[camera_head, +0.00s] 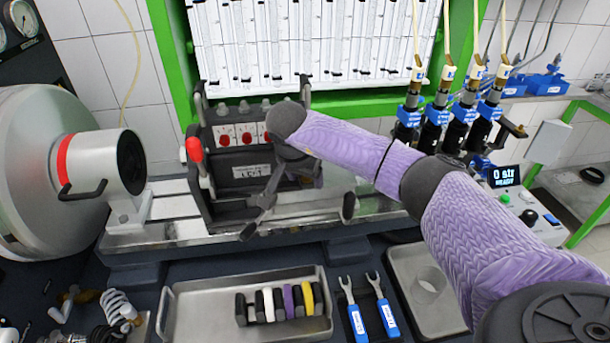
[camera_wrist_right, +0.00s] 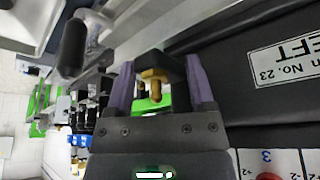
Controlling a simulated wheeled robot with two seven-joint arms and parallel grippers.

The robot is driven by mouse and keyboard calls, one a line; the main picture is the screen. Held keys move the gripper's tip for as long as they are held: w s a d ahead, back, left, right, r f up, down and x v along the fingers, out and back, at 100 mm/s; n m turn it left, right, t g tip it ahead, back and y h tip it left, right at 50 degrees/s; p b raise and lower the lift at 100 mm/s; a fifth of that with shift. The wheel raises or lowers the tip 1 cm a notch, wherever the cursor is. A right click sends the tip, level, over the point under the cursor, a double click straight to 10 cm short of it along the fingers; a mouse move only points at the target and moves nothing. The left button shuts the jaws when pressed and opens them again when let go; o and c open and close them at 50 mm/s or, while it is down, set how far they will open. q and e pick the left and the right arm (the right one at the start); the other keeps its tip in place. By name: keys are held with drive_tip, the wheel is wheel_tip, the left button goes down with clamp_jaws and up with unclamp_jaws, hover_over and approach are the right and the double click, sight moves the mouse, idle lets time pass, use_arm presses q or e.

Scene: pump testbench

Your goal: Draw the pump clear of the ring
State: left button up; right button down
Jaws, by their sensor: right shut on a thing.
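The pump (camera_head: 228,182) is a dark block with red dots and a white label on its front, on the bench rail. To its left is a pale hub (camera_head: 105,162) with a red ring (camera_head: 64,168) around it and a dark end face. A gap shows between this end face and the pump. The pump's far side is hidden. My left gripper is not in view.
A metal tray (camera_head: 190,310) with coloured pieces, two blue-handled forks (camera_head: 368,305) and another tray (camera_head: 405,265) lie in front. Black and blue injectors (camera_head: 440,115) stand at the back right.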

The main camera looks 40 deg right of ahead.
drive_tip(key=shift+r, duration=0.15)
drive_tip(key=shift+d, duration=0.1)
drive_tip(key=shift+s+d, duration=0.15)
drive_tip(key=shift+d, duration=0.3)
drive_tip(key=shift+s+d+p, duration=0.25)
drive_tip(key=shift+d+p, duration=0.05)
drive_tip(key=shift+d, duration=0.3)
drive_tip(key=shift+s, duration=0.1)
